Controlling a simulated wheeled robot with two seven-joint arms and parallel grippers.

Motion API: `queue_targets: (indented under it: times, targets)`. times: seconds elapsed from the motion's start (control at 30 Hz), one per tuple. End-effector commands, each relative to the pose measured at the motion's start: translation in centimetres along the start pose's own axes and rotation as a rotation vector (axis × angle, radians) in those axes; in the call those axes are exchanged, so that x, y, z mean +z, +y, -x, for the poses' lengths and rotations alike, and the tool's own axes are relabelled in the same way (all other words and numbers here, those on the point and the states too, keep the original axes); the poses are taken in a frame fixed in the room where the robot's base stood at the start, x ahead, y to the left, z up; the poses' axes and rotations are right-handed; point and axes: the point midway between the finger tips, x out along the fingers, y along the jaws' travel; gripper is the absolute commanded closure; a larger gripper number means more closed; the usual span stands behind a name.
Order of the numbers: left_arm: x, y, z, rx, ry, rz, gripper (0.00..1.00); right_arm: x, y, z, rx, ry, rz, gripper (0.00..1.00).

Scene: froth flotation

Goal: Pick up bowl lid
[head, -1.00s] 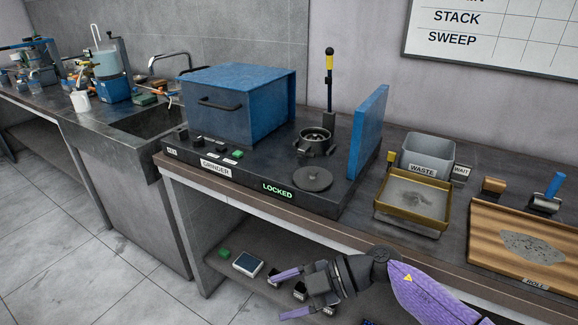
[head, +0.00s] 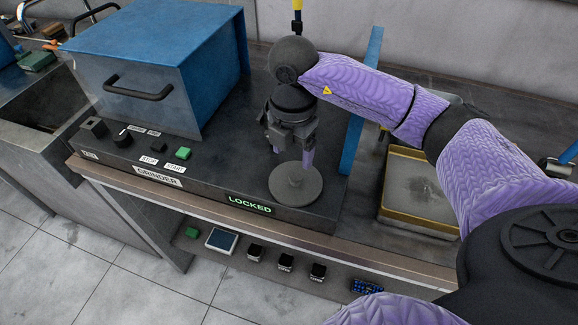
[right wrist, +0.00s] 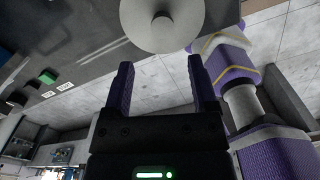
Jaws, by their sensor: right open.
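The bowl lid (head: 295,184) is a dark grey round disc with a small knob, lying flat on the front right of the grinder base. It also shows in the right wrist view (right wrist: 178,22) at the top, beyond the fingertips. My right gripper (head: 293,158) is open, pointing down just above the lid, with its purple fingers near the knob. In the right wrist view the fingers (right wrist: 158,72) stand apart with nothing between them. I cannot tell from the head view whether a finger touches the lid. The grinder bowl is hidden behind my right arm. My left gripper is not in view.
The blue grinder housing (head: 165,70) stands left of the gripper, and an upright blue panel (head: 362,105) stands to its right. A glowing LOCKED sign (head: 250,204) is on the base's front. A gold-rimmed tray (head: 400,216) lies further right. Several small items sit on the lower shelf.

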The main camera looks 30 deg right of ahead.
Motion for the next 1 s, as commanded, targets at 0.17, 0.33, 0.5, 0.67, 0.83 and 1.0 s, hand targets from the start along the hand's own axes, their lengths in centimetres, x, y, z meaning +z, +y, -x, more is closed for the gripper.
queue_targets:
  times: [0.17, 0.33, 0.5, 0.67, 0.83, 1.0]
  targets:
    - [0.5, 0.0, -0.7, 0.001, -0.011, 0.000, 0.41, 0.2, -0.1, -3.0, -0.002, 0.003, 0.000, 0.25]
    - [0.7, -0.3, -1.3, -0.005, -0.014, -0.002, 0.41, 0.7, -0.3, -6.4, -0.001, 0.005, 0.001, 0.25]
    - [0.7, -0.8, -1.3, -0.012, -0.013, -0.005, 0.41, 0.7, -0.2, -7.2, 0.002, 0.004, 0.002, 0.25]
    - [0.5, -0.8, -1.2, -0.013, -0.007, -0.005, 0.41, 0.7, -0.2, -7.1, 0.002, 0.004, 0.002, 0.34]
    - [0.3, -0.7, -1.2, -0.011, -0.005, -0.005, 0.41, 0.7, -0.2, -7.1, 0.002, 0.004, 0.002, 0.70]
    - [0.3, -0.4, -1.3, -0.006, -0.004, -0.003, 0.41, 0.7, -0.2, -7.1, 0.002, 0.004, 0.002, 1.00]
